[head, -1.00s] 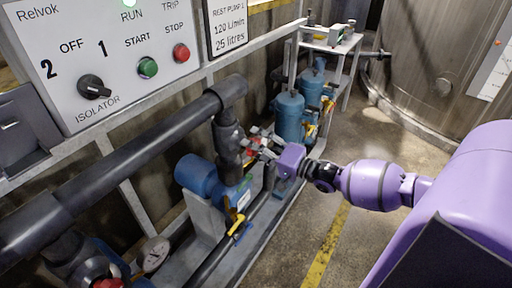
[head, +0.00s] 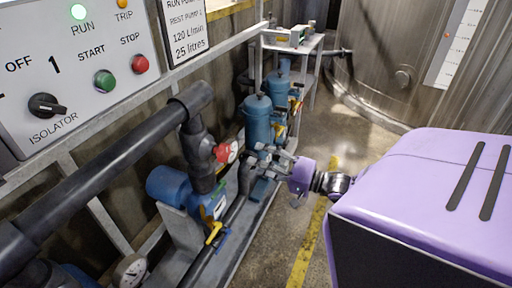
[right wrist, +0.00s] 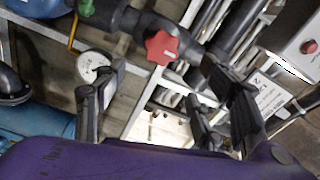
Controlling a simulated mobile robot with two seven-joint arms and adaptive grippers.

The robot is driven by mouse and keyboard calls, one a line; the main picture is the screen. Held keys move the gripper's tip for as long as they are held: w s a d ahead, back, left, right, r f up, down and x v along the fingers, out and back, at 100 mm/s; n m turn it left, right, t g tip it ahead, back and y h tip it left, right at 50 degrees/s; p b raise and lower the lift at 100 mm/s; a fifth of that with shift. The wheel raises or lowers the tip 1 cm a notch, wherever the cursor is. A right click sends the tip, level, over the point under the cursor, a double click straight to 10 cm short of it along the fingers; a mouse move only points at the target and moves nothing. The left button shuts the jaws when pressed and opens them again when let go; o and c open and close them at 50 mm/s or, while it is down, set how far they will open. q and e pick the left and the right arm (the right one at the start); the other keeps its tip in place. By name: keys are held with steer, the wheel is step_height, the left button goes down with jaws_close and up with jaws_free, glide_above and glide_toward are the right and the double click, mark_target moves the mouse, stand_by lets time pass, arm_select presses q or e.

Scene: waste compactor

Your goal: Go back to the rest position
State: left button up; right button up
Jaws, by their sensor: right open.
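My right gripper (head: 268,160) is open and empty in the head view, beside the pump pipework. Its two fingers show apart in the right wrist view (right wrist: 165,115), with nothing between them. A red valve handwheel (head: 226,152) sits on the pipe just left of and behind the gripper. The handwheel also shows in the right wrist view (right wrist: 161,48), beyond the fingers and apart from them. My purple arm covers the lower right of the head view. My left gripper is in neither view.
The control panel (head: 75,65) stands at upper left. A dark pipe (head: 110,165) runs below it. A blue pump (head: 170,185) and yellow-handled valve (head: 213,233) sit low. Blue canisters (head: 257,122) stand behind the gripper. A steel tank (head: 385,60) fills the back right. Floor (head: 335,150) is clear.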

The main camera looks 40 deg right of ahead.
stand_by(0.5)
steer(key=s+a+f+n+g+h, duration=0.1)
steer(key=s+a+f+n+g, duration=0.1)
steer(key=s+a+f+n, duration=0.3)
steer(key=s+a+f+n+g+h, duration=0.1)
steer(key=s+f+n, duration=0.15)
steer(key=f, duration=0.45)
steer(key=s+a+f+n+g+h, duration=0.1)
steer(key=s+a+f+n+g, duration=0.1)
steer(key=a+f+n, duration=0.3)
arm_select(q)
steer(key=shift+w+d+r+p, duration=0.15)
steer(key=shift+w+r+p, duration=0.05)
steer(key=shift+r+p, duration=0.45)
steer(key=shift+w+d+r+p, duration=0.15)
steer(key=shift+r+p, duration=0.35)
steer(key=shift+p, duration=0.1)
arm_select(e)
steer(key=s+a+f+g+h, duration=0.1)
steer(key=s+a+f, duration=0.2)
steer(key=s+a, duration=0.3)
steer(key=s+a+f+m+g+h, duration=0.1)
steer(key=s+a+f, duration=0.3)
steer(key=s, duration=0.7)
steer(key=shift+a+f+g+h, duration=0.15)
steer(key=shift+a+g+h, duration=0.45)
steer(key=shift+a, duration=0.4)
